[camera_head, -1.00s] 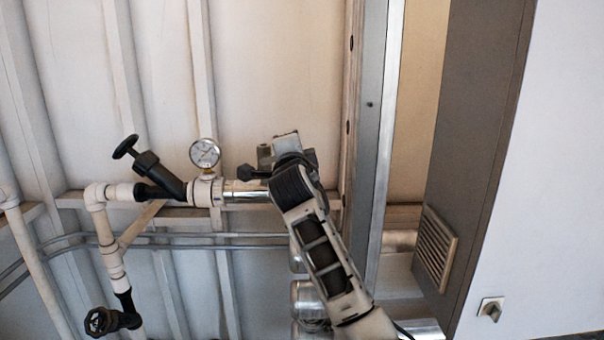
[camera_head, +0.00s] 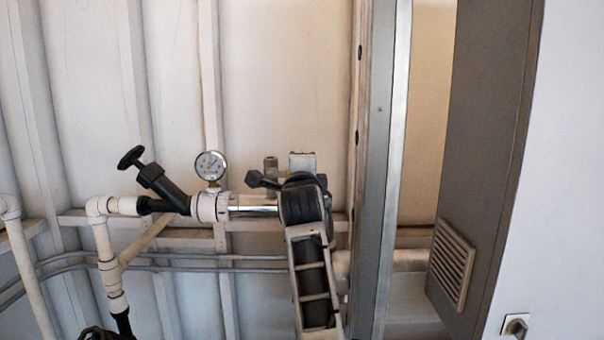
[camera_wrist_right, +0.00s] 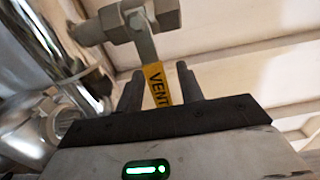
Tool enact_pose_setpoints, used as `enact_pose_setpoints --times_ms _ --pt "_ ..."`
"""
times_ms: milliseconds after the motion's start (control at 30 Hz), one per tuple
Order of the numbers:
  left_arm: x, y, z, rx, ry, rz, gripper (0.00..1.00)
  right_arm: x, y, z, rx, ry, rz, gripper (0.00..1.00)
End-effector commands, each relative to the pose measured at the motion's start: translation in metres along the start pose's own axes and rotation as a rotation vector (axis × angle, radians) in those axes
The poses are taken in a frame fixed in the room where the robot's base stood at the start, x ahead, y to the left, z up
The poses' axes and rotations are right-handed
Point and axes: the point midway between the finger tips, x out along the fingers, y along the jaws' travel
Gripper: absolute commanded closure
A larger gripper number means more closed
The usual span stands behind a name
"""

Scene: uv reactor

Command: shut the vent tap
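The vent tap (camera_wrist_right: 145,45) shows in the right wrist view as a grey metal fitting with a lever that carries a yellow VENT tag (camera_wrist_right: 158,84). My right gripper (camera_wrist_right: 160,84) is open, with its two dark fingers apart on either side of the tagged lever. I cannot tell whether either finger touches it. In the head view, a small grey fitting (camera_head: 270,165) stands above the pipe beside my right wrist. My left gripper is not in view.
A pressure gauge (camera_head: 210,166) and a black angled valve (camera_head: 163,187) sit on the white pipework to the left. A shiny metal pipe (camera_wrist_right: 62,58) runs close to my right gripper's left side. A steel post (camera_head: 381,160) and grey cabinet (camera_head: 480,150) stand at right.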

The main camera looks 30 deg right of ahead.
Motion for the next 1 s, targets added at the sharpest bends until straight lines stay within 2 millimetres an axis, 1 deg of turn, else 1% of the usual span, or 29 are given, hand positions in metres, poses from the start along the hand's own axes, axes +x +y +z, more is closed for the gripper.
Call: enact_pose_setpoints --times_ms 167,267,367,600,700,800,900,1000 --pt "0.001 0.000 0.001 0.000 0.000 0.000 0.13 -0.006 0.000 0.001 0.000 -0.001 -0.001 0.63" --pt "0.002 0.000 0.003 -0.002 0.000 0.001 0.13 -0.018 0.002 0.001 0.001 -0.003 -0.001 0.63" --pt "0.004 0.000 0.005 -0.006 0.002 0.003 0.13 -0.039 0.002 0.001 0.004 -0.003 -0.002 0.63" --pt "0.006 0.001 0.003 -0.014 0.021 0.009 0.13 -0.099 0.002 0.001 0.006 -0.003 0.001 0.63" --pt "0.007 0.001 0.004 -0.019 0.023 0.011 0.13 -0.120 0.002 0.001 0.004 -0.003 0.001 0.63" --pt "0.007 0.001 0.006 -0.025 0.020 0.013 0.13 -0.138 0.002 0.000 0.003 -0.002 0.001 0.63" --pt "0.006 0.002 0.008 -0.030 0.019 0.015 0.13 -0.149 0.001 0.000 -0.002 0.000 0.000 0.63" --pt "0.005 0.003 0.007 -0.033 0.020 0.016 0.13 -0.157 0.001 0.000 -0.001 0.000 0.000 0.63"
